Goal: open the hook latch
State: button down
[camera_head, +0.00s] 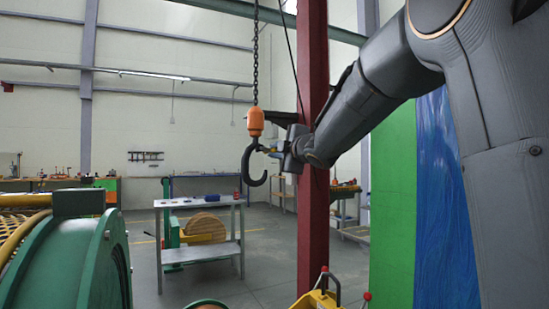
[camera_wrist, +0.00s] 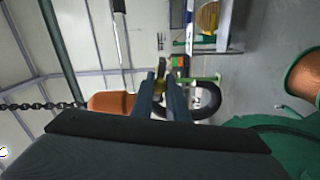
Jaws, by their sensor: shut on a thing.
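A black crane hook (camera_head: 252,166) hangs below an orange block (camera_head: 256,122) on a chain (camera_head: 256,60). In the wrist view the hook (camera_wrist: 207,100) lies sideways, with the orange block (camera_wrist: 110,103) to its left. My gripper (camera_head: 268,149) reaches in from the right at the hook's throat, just under the block. In the wrist view its two dark fingers (camera_wrist: 161,90) close around a small yellowish piece (camera_wrist: 160,68), which appears to be the hook latch. The fingers hide much of the latch, so its exact angle cannot be told.
A red column (camera_head: 314,150) stands close behind my gripper. A green machine (camera_head: 85,260) fills the lower left. A metal table (camera_head: 200,202) stands behind the hook, with a wooden reel (camera_head: 206,227) near it. Yellow equipment (camera_head: 318,300) is low in front. Air around the hook's left side is free.

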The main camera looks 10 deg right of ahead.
jog(key=shift+r+n, duration=0.15)
jog(key=shift+n, duration=0.25)
jog(key=c, duration=1.7)
grip_release()
jog(key=shift+c, duration=0.2)
jog(key=s+d, duration=0.1)
jog(key=s, duration=0.6)
jog(key=shift+s+d+b, duration=0.25)
jog(key=shift+s+b, duration=0.05)
jog(key=shift+s, duration=0.05)
